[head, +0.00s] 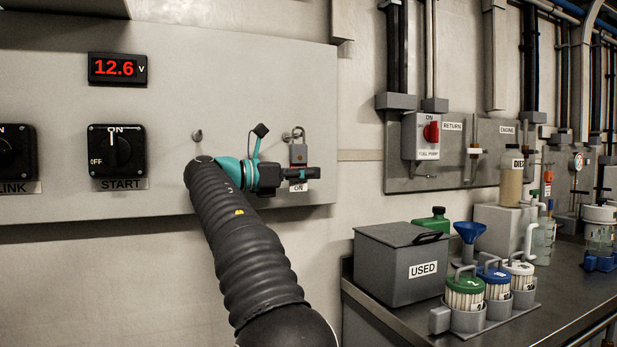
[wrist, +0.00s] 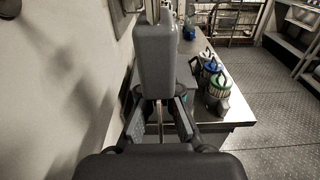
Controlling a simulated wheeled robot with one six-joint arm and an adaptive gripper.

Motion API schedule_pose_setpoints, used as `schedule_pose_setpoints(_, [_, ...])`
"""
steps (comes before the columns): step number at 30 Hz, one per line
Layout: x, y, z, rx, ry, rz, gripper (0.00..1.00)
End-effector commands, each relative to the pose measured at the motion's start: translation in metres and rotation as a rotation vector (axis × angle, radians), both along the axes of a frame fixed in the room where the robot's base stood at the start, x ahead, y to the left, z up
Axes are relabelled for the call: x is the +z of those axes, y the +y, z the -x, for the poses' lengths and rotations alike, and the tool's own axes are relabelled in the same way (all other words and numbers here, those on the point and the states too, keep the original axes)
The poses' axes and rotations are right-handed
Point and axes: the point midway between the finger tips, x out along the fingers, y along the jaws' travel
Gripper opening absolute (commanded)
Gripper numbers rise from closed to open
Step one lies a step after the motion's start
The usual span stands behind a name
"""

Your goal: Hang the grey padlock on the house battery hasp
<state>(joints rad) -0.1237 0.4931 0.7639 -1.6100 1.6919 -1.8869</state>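The grey padlock (head: 298,154) is upright, its shackle on top, in front of the right part of the wall panel. My gripper (head: 302,173) points right along the panel, with its fingers at the padlock's lower end. In the wrist view the padlock (wrist: 155,58) stands up between the fingertips (wrist: 161,104), which close on its bottom. A small round metal fitting (head: 286,137), probably the hasp, shows just left of the shackle. I cannot tell whether the shackle passes through it. My gripper partly hides a label below.
A similar fitting (head: 197,136) sits further left on the panel, near the START switch (head: 116,150). Below right, a bench holds a grey USED box (head: 402,264) and several filter canisters (head: 465,290). The wrist view shows the wall close on the left and open floor (wrist: 270,130) to the right.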

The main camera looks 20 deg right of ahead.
Motion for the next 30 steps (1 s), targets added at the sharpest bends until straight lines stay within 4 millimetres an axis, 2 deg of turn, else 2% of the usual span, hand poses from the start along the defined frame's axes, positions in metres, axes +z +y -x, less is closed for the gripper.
schedule_pose_setpoints(3, [0.005,0.000,0.002,0.000,-0.002,0.000,0.00])
schedule_pose_setpoints(13, [0.004,0.000,0.034,0.000,-0.002,0.000,0.00])
schedule_pose_setpoints(17, [0.004,0.000,0.056,0.000,-0.001,0.000,0.00])
schedule_pose_setpoints(24, [0.005,0.000,0.109,0.001,-0.002,0.000,0.00])
schedule_pose_setpoints(30, [0.005,0.001,0.147,0.000,-0.002,0.000,0.00])
